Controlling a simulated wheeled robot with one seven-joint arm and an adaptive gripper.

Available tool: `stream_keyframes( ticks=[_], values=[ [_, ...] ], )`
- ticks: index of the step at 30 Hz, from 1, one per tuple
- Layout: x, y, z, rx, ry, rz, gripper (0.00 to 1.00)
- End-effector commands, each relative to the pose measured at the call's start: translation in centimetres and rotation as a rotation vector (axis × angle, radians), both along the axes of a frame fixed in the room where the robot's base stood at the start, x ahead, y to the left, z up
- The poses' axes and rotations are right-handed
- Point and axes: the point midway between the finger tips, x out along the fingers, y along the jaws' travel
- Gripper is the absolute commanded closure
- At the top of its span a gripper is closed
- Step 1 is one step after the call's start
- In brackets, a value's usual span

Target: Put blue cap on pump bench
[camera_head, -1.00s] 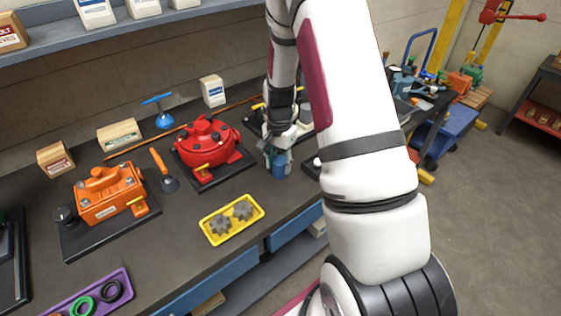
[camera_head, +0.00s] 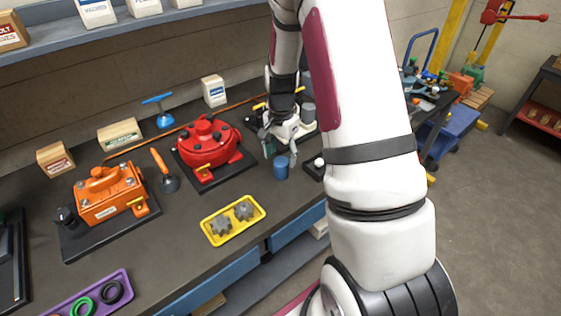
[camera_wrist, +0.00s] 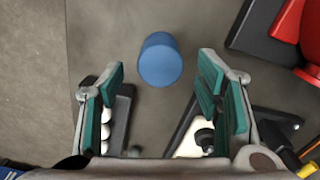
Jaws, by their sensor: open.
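A blue cap (camera_head: 281,167), a short cylinder, stands on the grey worktop near its front edge, right of the red pump-like unit (camera_head: 207,143). It also shows in the wrist view (camera_wrist: 160,60), at top centre. My gripper (camera_head: 279,146) is open and empty, a little behind and above the cap in the head view. In the wrist view its two green-padded fingers (camera_wrist: 161,75) are spread wide, with the cap ahead of their tips and nothing gripped. I cannot tell which unit is the pump bench; another unit behind my gripper is partly hidden by my arm.
A yellow tray (camera_head: 233,220) with two grey gears lies left of the cap. A black base (camera_head: 314,170) with a white ball stands close to its right. An orange unit (camera_head: 108,193) and a purple tray (camera_head: 97,299) are farther left. Bare worktop lies between cap and yellow tray.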

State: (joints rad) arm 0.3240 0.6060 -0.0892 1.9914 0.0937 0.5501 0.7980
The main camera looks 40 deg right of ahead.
Motion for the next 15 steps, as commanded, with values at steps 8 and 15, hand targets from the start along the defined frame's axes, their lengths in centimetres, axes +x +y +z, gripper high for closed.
stream_keyframes(
  ticks=[8, 15],
  values=[
    [0.2, 0.0, 5.7, -0.001, -0.006, 0.001, 0.41],
    [0.1, 0.0, 8.3, 0.000, -0.002, 0.001, 0.41]
  ],
)
